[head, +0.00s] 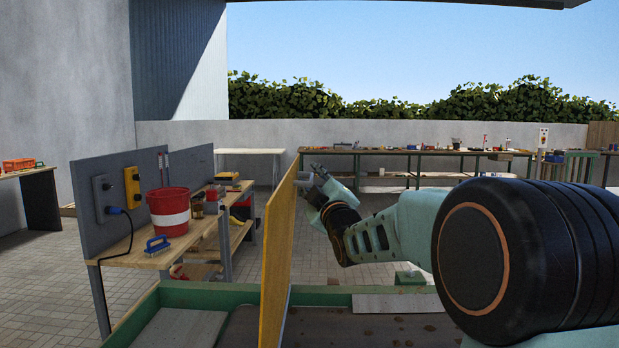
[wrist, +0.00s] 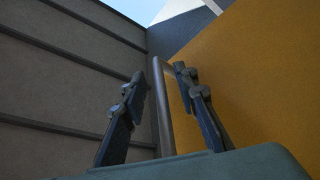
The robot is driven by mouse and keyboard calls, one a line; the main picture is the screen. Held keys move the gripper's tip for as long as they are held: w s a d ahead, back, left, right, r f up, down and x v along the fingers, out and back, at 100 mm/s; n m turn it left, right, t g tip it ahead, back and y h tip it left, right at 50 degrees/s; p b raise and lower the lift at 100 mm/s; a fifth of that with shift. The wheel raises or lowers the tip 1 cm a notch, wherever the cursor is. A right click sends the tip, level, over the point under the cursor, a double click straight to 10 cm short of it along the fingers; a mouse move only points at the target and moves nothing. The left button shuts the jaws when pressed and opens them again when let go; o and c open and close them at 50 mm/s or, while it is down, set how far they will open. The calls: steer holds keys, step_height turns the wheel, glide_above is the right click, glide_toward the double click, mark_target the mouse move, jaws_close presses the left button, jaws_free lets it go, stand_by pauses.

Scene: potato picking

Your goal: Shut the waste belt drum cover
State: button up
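The drum cover is a yellow panel (head: 279,255) standing nearly upright over the green-framed belt, seen almost edge-on in the head view. In the wrist view its yellow face (wrist: 260,75) fills the right side. A grey metal bar handle (wrist: 163,115) stands out from that face. My gripper (head: 308,174) is at the upper right side of the cover. In the wrist view my gripper (wrist: 160,78) is open, one finger on each side of the bar, with gaps visible. In the head view the handle is hard to make out.
The green frame (head: 190,294) and dark belt bed (head: 380,328) lie below the cover. A wooden workbench (head: 175,250) with a red-and-white bucket (head: 169,212) stands at left. A long bench (head: 430,153) runs along the back wall. Paved floor separates them.

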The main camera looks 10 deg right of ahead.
steer(key=shift+c, duration=0.5)
jaws_close()
steer(key=shift+w+a+r, duration=0.1)
steer(key=shift+a, duration=0.05)
